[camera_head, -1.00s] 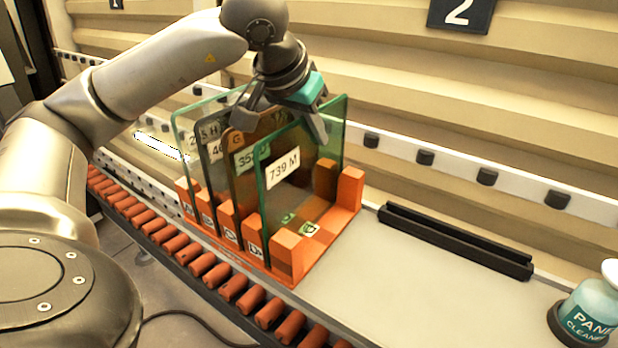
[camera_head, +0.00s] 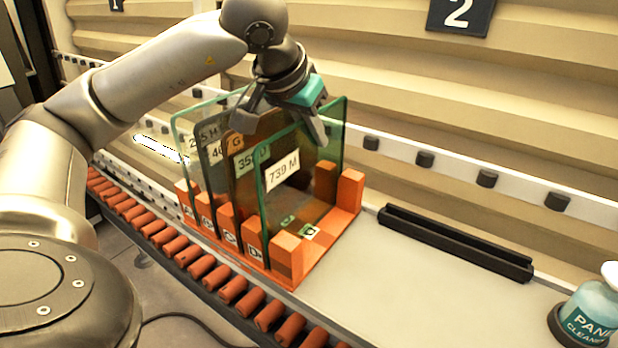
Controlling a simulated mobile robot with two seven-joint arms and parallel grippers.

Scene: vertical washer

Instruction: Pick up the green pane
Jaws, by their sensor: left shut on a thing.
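The green pane (camera_head: 272,205), with a green edge and a white "739 M" label, stands upright at the front of the orange slotted rack (camera_head: 288,262). Its lower edge is in the rack. My left gripper (camera_head: 285,122) reaches down from above and is shut at the top of the front panes, apparently on the green pane. The hand and fingers hide part of the top edges, so the exact contact is hard to see. My right gripper is not in view.
An amber pane (camera_head: 245,185), a grey pane (camera_head: 209,165) and a pale clear pane (camera_head: 184,150) stand close behind. A black slotted holder (camera_head: 455,243) lies empty to the right. A pane cleaner bottle (camera_head: 590,312) stands at the lower right. Orange rollers (camera_head: 233,289) line the front.

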